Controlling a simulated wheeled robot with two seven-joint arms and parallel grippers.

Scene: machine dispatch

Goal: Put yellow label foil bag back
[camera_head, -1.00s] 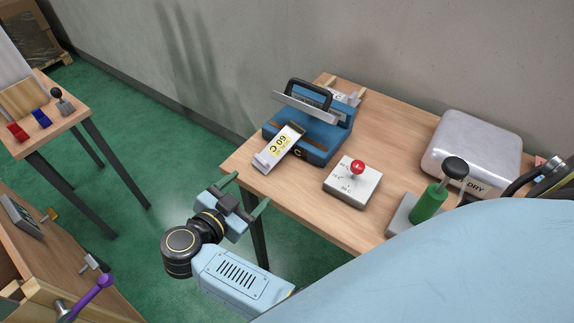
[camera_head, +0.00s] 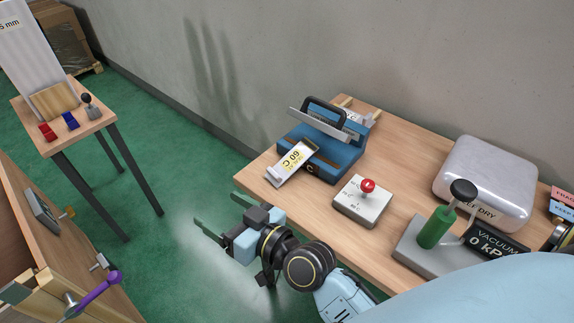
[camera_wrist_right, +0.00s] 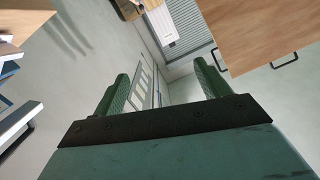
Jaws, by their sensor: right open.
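A silver foil bag with a yellow label (camera_head: 293,161) reading 60 C lies tilted at the front left of the blue heat sealer (camera_head: 335,163), its near end toward the table's left edge. The sealer's dark-handled bar is raised. My right gripper (camera_head: 218,210) is open and empty, off the table's left front edge over the green floor, its fingers pointing left, away from the bag. In the right wrist view its green fingers (camera_wrist_right: 163,85) stand apart with nothing between them. The bag is not seen there. My left gripper is not in view.
A small table (camera_head: 85,128) stands at far left. A wooden cabinet with a purple handle (camera_head: 97,292) is at lower left.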

